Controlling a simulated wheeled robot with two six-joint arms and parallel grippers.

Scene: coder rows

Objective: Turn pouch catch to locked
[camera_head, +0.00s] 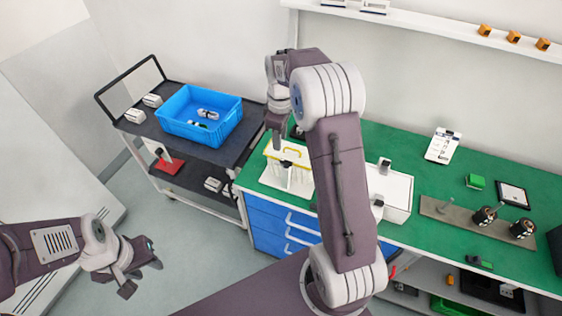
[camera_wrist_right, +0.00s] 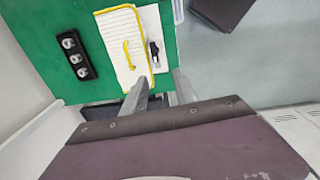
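A white ribbed pouch (camera_wrist_right: 120,45) with a yellow handle lies near the edge of the green bench top in the right wrist view. A dark catch (camera_wrist_right: 154,53) sits on a pale plate along its right side; its exact setting is too small to tell. In the head view the pouch (camera_head: 288,158) stands at the bench's left end, and the catch is not clear. My right gripper (camera_wrist_right: 160,84) is open, its fingertips apart and just short of the catch; it hangs over the pouch in the head view (camera_head: 274,138). My left gripper (camera_head: 143,275) is open and empty over the floor.
A black strip with several round knobs (camera_wrist_right: 77,55) lies left of the pouch. A white box (camera_head: 396,194) stands right of it on the bench. A cart carries a blue crate (camera_head: 228,124) at left. Blue drawers (camera_head: 268,222) are under the bench. Floor between is clear.

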